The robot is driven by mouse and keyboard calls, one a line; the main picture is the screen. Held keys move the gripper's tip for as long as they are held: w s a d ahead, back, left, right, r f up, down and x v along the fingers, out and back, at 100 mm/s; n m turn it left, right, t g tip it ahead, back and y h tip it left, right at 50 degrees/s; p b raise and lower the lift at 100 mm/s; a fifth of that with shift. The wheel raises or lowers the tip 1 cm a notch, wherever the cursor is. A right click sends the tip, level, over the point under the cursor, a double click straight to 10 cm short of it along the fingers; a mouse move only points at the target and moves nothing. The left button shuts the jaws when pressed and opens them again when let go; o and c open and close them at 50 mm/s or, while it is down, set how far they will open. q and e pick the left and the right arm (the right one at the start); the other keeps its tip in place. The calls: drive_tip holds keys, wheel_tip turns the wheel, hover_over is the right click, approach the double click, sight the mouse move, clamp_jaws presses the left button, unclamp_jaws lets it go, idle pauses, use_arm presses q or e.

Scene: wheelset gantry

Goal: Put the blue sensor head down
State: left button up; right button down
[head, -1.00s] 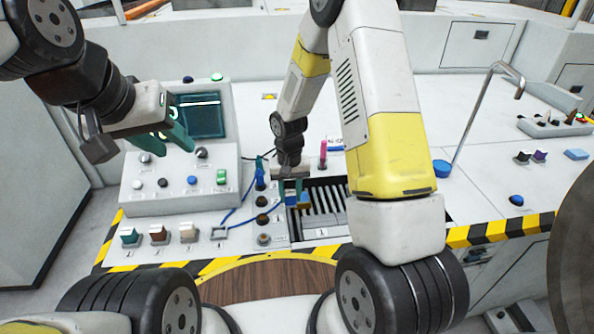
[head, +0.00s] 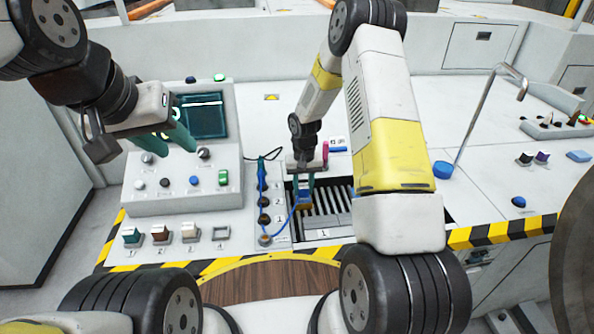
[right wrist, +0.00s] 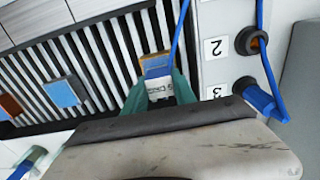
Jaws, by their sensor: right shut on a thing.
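My right gripper (head: 304,187) is shut on the blue sensor head (head: 304,200), above the left part of the slatted rack (head: 330,203). In the right wrist view, the green fingers (right wrist: 160,92) grip the head's pale labelled body, and its blue and tan end (right wrist: 156,66) shows between them over the dark slats (right wrist: 100,60). I cannot tell whether it touches the slats. A blue cable (head: 285,230) hangs from near the head toward the lowest round socket (head: 264,240). My left gripper (head: 167,138) is open and empty above the sloped control box.
A blue block (right wrist: 62,93) and an orange-brown block (right wrist: 10,107) lie over the slats. A blue plug (head: 261,174) stands in the top socket. The control box (head: 180,180) and a row of switches (head: 160,234) are at left. A bent metal rod (head: 488,105) rises at right.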

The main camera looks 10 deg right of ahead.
drive_tip(key=shift+f, duration=0.1)
drive_tip(key=c, duration=1)
unclamp_jaws()
wheel_tip(320, 180, up, 12)
wheel_tip(320, 180, up, 10)
drive_tip(key=f+t, duration=0.1)
hover_over(303, 186)
drive_tip(key=s+d, duration=0.1)
drive_tip(key=s, duration=0.2)
drive_tip(key=s+r+t, duration=0.1)
drive_tip(key=s+r, duration=0.4)
drive_tip(key=s, duration=0.3)
drive_tip(key=s+r+t+y, duration=0.1)
drive_tip(key=s+r+t, duration=0.1)
drive_tip(key=s+r, duration=0.4)
drive_tip(key=s+d+r+t+y, duration=0.1)
drive_tip(key=s+r+t, duration=0.1)
drive_tip(key=s+r, duration=0.4)
drive_tip(key=shift+s+d+n, duration=0.1)
drive_tip(key=shift+s+n, duration=0.2)
drive_tip(key=shift+s, duration=1.65)
